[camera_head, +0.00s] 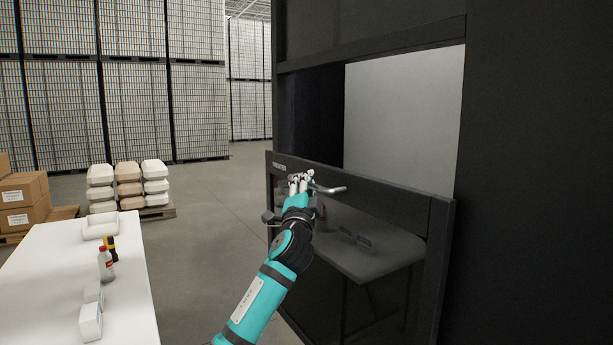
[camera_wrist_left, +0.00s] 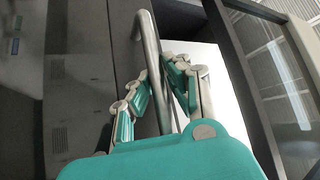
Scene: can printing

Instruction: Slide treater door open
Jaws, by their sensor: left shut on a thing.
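The treater door (camera_head: 400,200) is a dark-framed panel with a glossy pane on the black machine at the right in the head view. A bare metal handle (camera_head: 329,189) runs along its top frame. My left gripper (camera_head: 301,180) is at the left part of this handle, shut on it. In the left wrist view, the handle (camera_wrist_left: 150,60) passes between the two fingers of my left gripper (camera_wrist_left: 165,95). Above the door's top frame, an opening shows a pale panel (camera_head: 405,115) inside the machine. My right gripper is in neither view.
A white table (camera_head: 50,260) with a bottle (camera_head: 105,264) and small white boxes (camera_head: 90,322) stands at the left. Stacked boxes (camera_head: 22,200) and pallets of cans (camera_head: 60,115) are behind. Grey floor (camera_head: 215,200) lies free between table and machine.

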